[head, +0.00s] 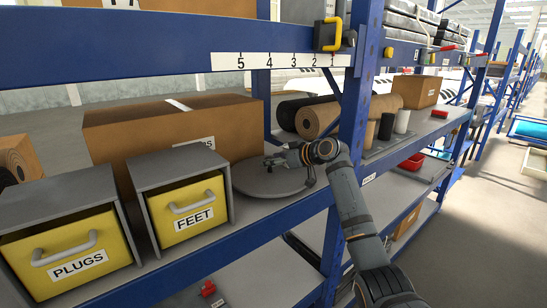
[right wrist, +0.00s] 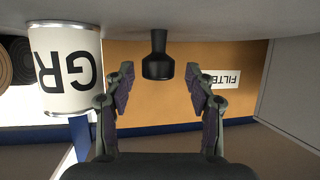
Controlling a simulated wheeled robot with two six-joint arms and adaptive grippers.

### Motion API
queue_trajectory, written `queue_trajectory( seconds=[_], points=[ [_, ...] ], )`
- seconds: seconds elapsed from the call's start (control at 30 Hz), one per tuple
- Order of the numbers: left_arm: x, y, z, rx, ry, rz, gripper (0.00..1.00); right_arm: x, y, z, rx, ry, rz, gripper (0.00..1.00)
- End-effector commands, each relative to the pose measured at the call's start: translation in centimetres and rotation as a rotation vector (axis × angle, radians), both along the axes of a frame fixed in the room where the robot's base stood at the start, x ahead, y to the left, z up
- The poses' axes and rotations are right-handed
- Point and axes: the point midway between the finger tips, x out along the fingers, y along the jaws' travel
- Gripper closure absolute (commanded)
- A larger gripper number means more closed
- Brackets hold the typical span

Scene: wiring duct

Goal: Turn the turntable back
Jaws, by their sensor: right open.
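The turntable (head: 262,184) is a round grey disc on the blue shelf, right of the FEET drawer. My right gripper (head: 272,159) is over the disc, its arm reaching in from the lower right. In the right wrist view, which is upside down, the open right gripper (right wrist: 160,72) has one finger on each side of a short black knob (right wrist: 157,66). The knob stands on a grey surface, and a gap shows between it and each finger. A white can lettered GR (right wrist: 66,72) stands beside the fingers. My left gripper is not in view.
Yellow drawers PLUGS (head: 75,250) and FEET (head: 188,208) stand left of the disc. A large cardboard box (head: 125,130) is behind them. A blue upright (head: 352,120) stands close to my right arm. Brown and dark rolls (head: 318,118) lie behind.

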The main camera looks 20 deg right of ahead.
Motion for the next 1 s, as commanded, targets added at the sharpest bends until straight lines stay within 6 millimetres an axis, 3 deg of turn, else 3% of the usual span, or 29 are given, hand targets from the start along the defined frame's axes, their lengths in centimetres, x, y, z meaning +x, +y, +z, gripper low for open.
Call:
queue_trajectory(
  seconds=[0.17, 0.6, 1.0],
  points=[
    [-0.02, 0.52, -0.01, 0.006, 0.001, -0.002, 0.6, 0.0, -0.02, -0.03, 0.0, 0.0, -0.001, 0.45],
    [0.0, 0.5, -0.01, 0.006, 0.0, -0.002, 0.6, -0.01, -0.01, 0.02, 0.001, -0.001, 0.0, 1.0],
    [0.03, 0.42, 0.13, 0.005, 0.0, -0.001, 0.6, 0.01, 0.01, 0.08, 0.001, -0.002, -0.011, 1.0]
  ],
)
